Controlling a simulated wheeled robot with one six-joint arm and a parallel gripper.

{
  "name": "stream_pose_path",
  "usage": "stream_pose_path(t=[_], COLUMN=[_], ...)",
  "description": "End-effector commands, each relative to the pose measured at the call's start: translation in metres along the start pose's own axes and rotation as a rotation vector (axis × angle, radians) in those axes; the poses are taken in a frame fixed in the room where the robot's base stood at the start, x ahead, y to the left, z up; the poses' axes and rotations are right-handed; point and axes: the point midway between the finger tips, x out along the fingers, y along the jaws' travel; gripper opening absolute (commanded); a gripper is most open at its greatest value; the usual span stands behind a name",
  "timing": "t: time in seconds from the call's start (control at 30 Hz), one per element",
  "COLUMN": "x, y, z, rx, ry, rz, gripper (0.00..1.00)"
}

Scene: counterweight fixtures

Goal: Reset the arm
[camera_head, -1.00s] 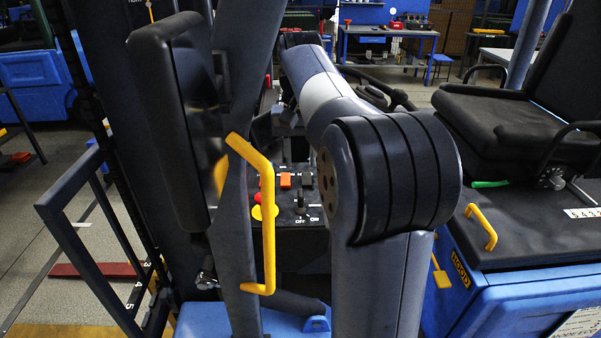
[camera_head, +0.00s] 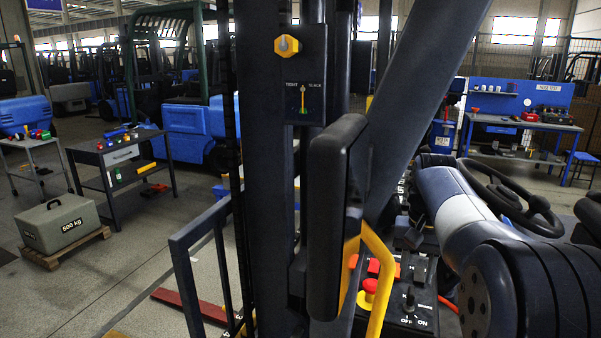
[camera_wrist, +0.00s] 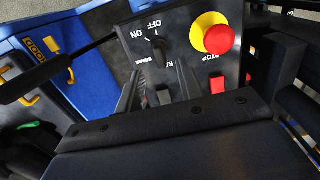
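My arm (camera_head: 463,215) is folded at the right of the head view, its large dark joint at the lower right. In the wrist view my gripper (camera_wrist: 158,72) shows as two dark, tapered fingers standing apart with nothing seen between them. The fingers point toward a black control panel (camera_wrist: 188,28) with an ON/OFF knob (camera_wrist: 157,44) and a red stop button (camera_wrist: 218,39) on a yellow base. The same panel stands in the head view, with the knob (camera_head: 409,300) and stop button (camera_head: 370,286). I cannot make out the gripper in the head view.
A steering wheel (camera_head: 510,200) is beside my arm. A 500 kg weight (camera_head: 60,224) sits on a pallet at left, near a worktable (camera_head: 122,153). Open floor lies between.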

Motion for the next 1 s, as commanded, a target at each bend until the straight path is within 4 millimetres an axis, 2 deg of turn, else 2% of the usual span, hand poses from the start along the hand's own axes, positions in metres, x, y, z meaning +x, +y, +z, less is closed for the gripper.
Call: stream_pose_path(t=[0.2, 0.4, 0.83, 1.0], x=[0.036, 0.052, 0.049, 0.035], y=[0.0, 0.0, 0.0, 0.0], z=[0.001, 0.001, 0.0, -0.001], rx=[0.0, 0.0, 0.013, -0.001], ry=[-0.003, -0.002, 0.001, 0.003], rz=[0.0, 0.0, 0.0, -0.001], gripper=[0.35, 0.35, 0.35, 0.35])
